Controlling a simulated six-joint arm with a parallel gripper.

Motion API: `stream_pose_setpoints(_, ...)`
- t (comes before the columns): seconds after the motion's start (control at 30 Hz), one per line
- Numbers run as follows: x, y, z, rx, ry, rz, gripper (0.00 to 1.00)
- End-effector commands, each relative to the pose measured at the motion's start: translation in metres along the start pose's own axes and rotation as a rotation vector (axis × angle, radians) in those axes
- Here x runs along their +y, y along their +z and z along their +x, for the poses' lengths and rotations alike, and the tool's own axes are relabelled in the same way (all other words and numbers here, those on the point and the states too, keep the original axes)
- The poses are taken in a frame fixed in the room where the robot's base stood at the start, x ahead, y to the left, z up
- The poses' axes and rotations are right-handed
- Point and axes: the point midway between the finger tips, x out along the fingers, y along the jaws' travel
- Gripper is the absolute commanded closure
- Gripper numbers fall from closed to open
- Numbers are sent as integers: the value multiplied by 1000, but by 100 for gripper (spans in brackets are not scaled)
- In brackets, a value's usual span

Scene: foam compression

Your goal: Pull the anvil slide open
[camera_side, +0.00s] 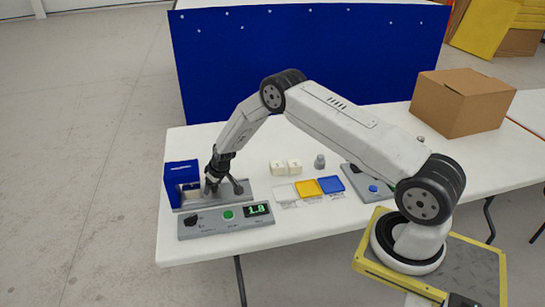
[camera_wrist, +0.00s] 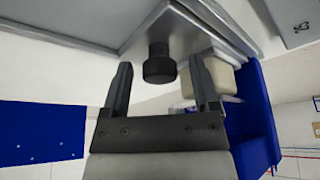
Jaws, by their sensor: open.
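The compression tester has a blue housing (camera_side: 181,174) at the left end of the table, which also shows at the right of the wrist view (camera_wrist: 252,115). In the wrist view, a dark round knob (camera_wrist: 159,68) projects from a grey plate, apparently the anvil slide (camera_wrist: 150,28). My gripper (camera_wrist: 161,62) is open, with one finger on each side of the knob and visible gaps to both. A cream foam block (camera_wrist: 220,76) is partly hidden behind the right finger.
A control panel (camera_side: 226,222) with a green button and a display reading 1.8 lies in front. Two cream blocks (camera_side: 286,167), white, yellow and blue pads (camera_side: 307,188), a grey weight (camera_side: 320,161) and a second panel (camera_side: 366,183) lie to the right. A cardboard box (camera_side: 462,102) stands behind.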

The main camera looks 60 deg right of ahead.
Motion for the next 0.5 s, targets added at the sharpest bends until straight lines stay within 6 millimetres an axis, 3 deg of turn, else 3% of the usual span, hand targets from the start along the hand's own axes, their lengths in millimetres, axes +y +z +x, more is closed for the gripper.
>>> stream_pose_setpoints(0.33,0,0,2,-1,0,0,22)
stream_pose_setpoints(0.37,0,0,2,-1,0,0,28)
stream_pose_setpoints(0.5,0,0,2,-1,0,0,73)
